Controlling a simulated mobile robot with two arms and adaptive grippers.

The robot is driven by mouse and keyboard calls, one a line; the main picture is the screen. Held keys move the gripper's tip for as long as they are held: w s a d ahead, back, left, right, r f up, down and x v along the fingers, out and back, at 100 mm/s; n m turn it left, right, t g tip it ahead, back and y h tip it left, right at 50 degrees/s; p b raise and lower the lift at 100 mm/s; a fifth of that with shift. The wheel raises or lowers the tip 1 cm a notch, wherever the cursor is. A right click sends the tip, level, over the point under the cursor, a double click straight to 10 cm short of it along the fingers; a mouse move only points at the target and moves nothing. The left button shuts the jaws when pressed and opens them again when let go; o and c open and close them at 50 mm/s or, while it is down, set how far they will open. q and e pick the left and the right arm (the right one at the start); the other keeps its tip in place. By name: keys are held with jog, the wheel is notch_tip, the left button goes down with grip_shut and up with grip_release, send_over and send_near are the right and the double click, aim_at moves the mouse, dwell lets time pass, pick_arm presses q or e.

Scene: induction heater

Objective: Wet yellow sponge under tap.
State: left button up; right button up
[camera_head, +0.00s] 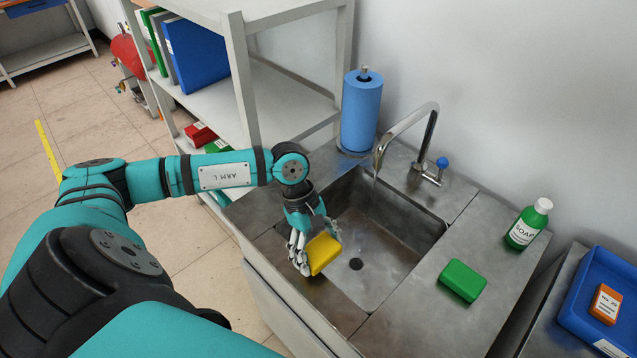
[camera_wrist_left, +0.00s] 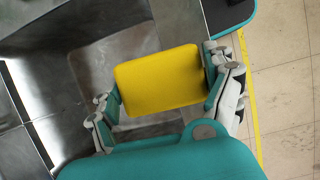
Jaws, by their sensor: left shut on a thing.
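The yellow sponge (camera_head: 322,252) is in my left gripper (camera_head: 312,250), over the front left part of the sink (camera_head: 410,272). In the left wrist view the sponge (camera_wrist_left: 158,80) sits between the two fingers of my left gripper (camera_wrist_left: 165,98), which is shut on it. The curved metal tap (camera_head: 407,128) stands at the back of the sink, with a blue-topped handle (camera_head: 441,164) to its right. Something faint, perhaps water, shows below the spout. The sponge is in front of the spout, apart from it. My right gripper is not in view.
A green sponge (camera_head: 462,280) and a green soap bottle (camera_head: 529,224) are on the counter right of the sink. A blue paper roll (camera_head: 361,112) stands behind its left corner. A grey shelf (camera_head: 240,75) rises beside my left arm. A blue tray (camera_head: 575,308) is far right.

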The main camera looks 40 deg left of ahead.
pick_arm(q)
jog(key=shift+w+f, duration=0.1)
jog(key=shift+w, duration=0.25)
jog(key=shift+w+d+f, duration=0.1)
jog(key=shift+w+f, duration=0.05)
jog(key=shift+w, duration=0.55)
jog(key=w+d+f+b, duration=0.1)
jog(key=w+f+b, duration=0.1)
jog(key=w+b, duration=0.4)
jog(key=shift+w+d+f, duration=0.2)
jog(key=shift+w+d, duration=0.1)
jog(key=shift+w, duration=2.6)
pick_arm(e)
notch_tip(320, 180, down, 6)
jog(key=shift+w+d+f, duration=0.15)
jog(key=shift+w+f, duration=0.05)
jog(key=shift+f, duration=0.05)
pick_arm(q)
jog(key=s+a, duration=0.1)
jog(key=s, duration=0.7)
jog(key=shift+p, duration=0.35)
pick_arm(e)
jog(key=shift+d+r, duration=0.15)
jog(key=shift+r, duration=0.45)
